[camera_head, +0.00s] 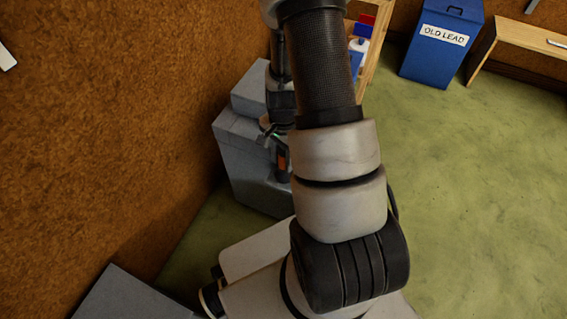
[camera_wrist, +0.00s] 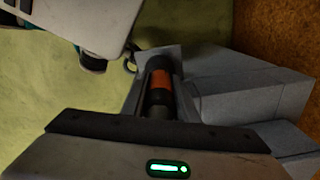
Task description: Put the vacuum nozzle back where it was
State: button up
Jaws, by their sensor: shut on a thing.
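The vacuum nozzle is a dark tube with an orange band; it shows in the wrist view (camera_wrist: 160,78) and, small and partly hidden by my arm, in the head view (camera_head: 283,161). My gripper (camera_wrist: 155,117) is shut on the nozzle's near end. Its fingertips are hard to make out in the wrist view. In the head view my gripper (camera_head: 272,132) is mostly behind my arm. The nozzle lies against or just in front of the grey stepped unit (camera_head: 240,150), which is also in the wrist view (camera_wrist: 250,92). I cannot tell whether they touch.
A brown wall (camera_head: 110,110) rises close on the left in the head view. A blue bin labelled OLD LEAD (camera_head: 425,65) and a wooden bench (camera_head: 520,38) stand at the back right. A wooden rack (camera_head: 377,50) is behind my arm. The green floor (camera_head: 470,190) is open on the right.

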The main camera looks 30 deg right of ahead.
jog(key=shift+f, duration=0.65)
jog(key=shift+f, duration=0.2)
jog(key=o, duration=1.1)
jog(key=shift+c, duration=0.2)
